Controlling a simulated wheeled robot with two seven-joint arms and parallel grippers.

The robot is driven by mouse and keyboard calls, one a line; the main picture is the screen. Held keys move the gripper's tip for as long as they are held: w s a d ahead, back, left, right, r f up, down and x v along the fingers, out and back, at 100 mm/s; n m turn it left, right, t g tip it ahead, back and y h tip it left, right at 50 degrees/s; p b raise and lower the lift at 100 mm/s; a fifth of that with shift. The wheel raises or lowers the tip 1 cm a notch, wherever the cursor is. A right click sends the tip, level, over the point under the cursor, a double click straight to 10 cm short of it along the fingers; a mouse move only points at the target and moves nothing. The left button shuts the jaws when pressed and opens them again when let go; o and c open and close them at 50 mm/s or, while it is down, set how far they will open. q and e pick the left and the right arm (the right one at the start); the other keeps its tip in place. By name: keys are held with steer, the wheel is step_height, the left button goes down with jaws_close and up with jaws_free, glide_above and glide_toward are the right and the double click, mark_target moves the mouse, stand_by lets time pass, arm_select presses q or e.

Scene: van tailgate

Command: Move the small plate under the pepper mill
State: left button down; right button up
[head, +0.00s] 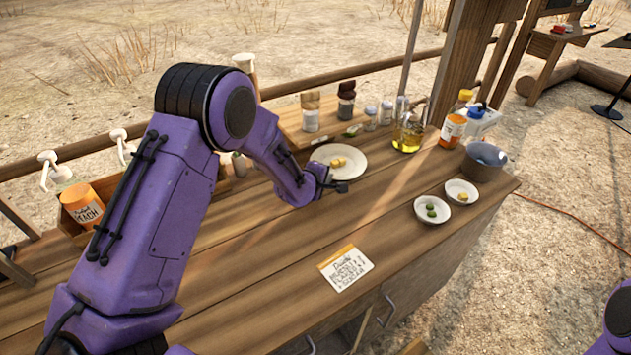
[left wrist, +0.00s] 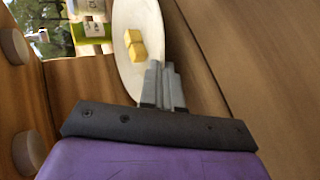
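A white plate (head: 350,168) with yellow cubes on it lies on the wooden counter; it also shows in the left wrist view (left wrist: 122,68). Two smaller white dishes stand at the right: one (head: 421,214) holds green pieces, the other (head: 472,196) yellow pieces. A dark-topped container (head: 346,100), perhaps the pepper mill, stands on a board behind the plate. My left gripper (head: 342,187) is at the plate's near rim. Its fingers (left wrist: 164,84) look closed together beside the rim; whether they pinch it is unclear. My right gripper is out of view.
A brown-topped jar (head: 310,112), small shakers, an oil bottle (head: 408,134), an orange-labelled bottle (head: 452,132) and a grey pot (head: 484,162) line the back and right. A note card (head: 345,268) lies in front. The counter between is clear.

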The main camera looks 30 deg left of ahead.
arm_select(q)
steer(key=shift+w+d, duration=0.35)
steer(key=shift+w, duration=0.1)
steer(key=c, duration=1.3)
jaws_free()
steer(key=shift+o, duration=0.2)
steer(key=shift+s+f, duration=0.1)
steer(key=shift+s, duration=0.15)
steer(key=b+v, duration=0.1)
steer(key=v, duration=0.9)
steer(key=shift+r, duration=0.35)
